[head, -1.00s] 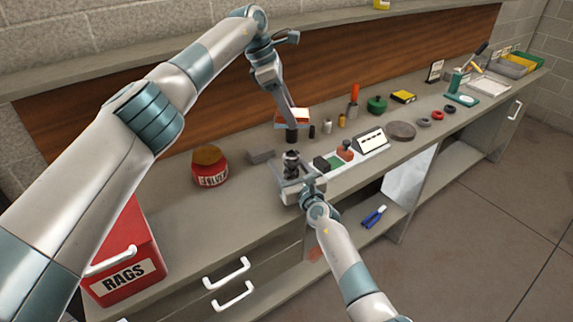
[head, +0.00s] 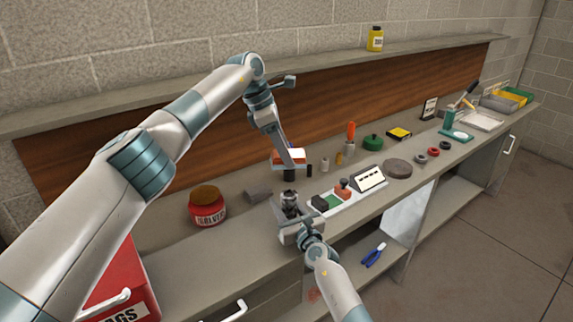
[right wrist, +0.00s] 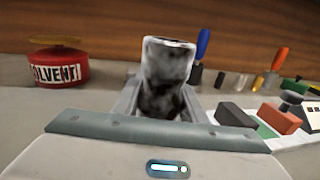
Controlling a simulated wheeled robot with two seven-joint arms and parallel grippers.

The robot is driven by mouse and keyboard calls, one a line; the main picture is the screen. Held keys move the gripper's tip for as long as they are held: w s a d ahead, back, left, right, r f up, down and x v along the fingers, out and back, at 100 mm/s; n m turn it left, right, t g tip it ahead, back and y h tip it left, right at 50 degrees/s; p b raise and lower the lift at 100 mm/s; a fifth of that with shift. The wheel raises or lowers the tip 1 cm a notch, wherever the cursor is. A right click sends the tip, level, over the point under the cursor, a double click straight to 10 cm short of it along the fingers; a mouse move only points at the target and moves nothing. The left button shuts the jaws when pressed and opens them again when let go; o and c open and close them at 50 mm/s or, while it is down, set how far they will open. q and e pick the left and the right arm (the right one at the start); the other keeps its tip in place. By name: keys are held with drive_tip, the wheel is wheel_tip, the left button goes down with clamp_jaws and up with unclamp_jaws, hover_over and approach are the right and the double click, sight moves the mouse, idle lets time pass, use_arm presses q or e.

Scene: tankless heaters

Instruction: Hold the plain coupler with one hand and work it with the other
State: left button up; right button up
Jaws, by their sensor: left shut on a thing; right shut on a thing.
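The plain coupler (head: 289,199) is a dark grey metal cylinder, held upright in my right gripper (head: 290,212) at the bench's front edge. In the right wrist view the coupler (right wrist: 167,75) is blotchy grey and stands between the fingers. My left gripper (head: 290,154) is above and behind it, apart from it. It is shut on a small orange-and-white thing (head: 289,160), whose shape is partly hidden by the gripper. The left gripper does not show in the right wrist view.
A red solvent tin (head: 207,207) and a grey block (head: 258,190) stand to the left on the bench. A tray with coloured blocks (head: 350,200) lies close right of my right gripper. An orange-handled tool (head: 351,132) and several small cylinders stand behind.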

use_arm(q)
drive_tip(key=n+t, duration=0.1)
drive_tip(key=n, duration=0.1)
drive_tip(key=a+f+n, duration=0.1)
drive_tip(key=n, duration=0.1)
drive_tip(key=shift+f+n+t+y, duration=0.15)
drive_tip(key=shift+n+t+y, duration=0.15)
drive_tip(key=shift+t, duration=0.1)
drive_tip(key=n, duration=0.1)
drive_tip(key=s+n+t, duration=0.1)
drive_tip(key=n, duration=0.1)
drive_tip(key=shift+a+f+n+y, duration=0.15)
drive_tip(key=shift+f+n+y, duration=0.15)
drive_tip(key=shift+f+y, duration=0.1)
